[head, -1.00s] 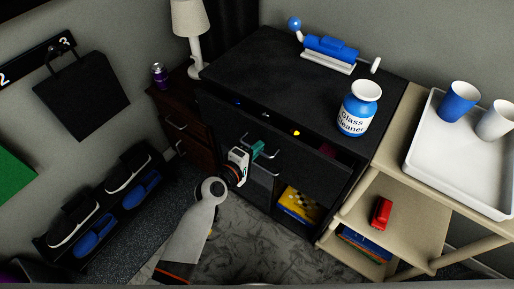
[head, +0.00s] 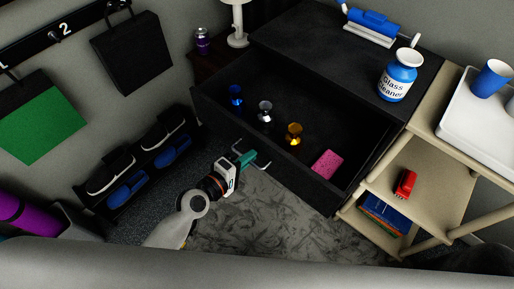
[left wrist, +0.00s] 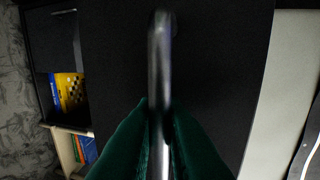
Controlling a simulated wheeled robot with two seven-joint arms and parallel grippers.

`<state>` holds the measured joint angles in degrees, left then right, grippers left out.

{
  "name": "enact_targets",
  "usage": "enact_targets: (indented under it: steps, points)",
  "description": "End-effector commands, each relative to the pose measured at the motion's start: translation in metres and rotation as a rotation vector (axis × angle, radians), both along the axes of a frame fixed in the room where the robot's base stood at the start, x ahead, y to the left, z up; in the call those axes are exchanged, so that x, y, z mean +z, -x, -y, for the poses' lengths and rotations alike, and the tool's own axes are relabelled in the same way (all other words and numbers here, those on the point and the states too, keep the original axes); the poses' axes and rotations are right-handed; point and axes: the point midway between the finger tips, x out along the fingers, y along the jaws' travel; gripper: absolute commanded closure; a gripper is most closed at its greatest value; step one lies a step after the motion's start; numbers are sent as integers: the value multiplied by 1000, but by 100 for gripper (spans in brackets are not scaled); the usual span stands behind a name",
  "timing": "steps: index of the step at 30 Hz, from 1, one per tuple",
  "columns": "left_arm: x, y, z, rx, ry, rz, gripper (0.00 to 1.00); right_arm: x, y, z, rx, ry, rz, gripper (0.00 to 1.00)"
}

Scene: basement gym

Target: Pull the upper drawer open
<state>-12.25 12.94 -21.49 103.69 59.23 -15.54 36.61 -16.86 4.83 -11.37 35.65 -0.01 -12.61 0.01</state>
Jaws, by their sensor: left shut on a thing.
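The upper drawer (head: 217,107) of the black cabinet (head: 308,45) stands well open in the head view. Inside it lie a blue item (head: 236,97), a silver item (head: 265,113), an amber item (head: 293,134) and a pink block (head: 327,164). My left gripper (head: 247,157) is shut on the drawer handle (head: 262,163) at the drawer's front. In the left wrist view the green fingers (left wrist: 160,140) close on both sides of the metal handle bar (left wrist: 160,70). My right gripper is not in view.
A glass cleaner bottle (head: 400,76) stands on the cabinet top. A wooden shelf unit (head: 437,165) with a white tray (head: 470,127) stands close at the right. A shoe rack (head: 120,200) is at the left. Patterned floor (head: 250,215) is clear below the drawer.

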Motion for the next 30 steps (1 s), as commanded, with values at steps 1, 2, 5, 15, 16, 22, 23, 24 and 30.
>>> enact_targets:
  steps: [1,2,5,15,16,22,23,24,30]
  points:
    - [-1,4,-3,-1,-1,0,100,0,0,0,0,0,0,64]
    - [-1,6,-4,-1,-1,0,100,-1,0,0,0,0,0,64]
    - [-1,9,-6,-1,-1,0,100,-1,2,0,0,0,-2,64]
    - [0,10,-7,0,0,0,100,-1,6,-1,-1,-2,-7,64]
    - [0,10,-7,0,0,0,100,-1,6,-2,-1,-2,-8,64]
    - [0,10,-7,0,0,0,84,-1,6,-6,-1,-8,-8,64]
    - [0,10,-7,0,0,0,84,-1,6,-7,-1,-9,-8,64]
    - [0,10,-7,0,0,0,84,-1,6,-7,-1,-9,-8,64]
    - [0,17,-12,0,-1,-2,84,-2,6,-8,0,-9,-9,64]
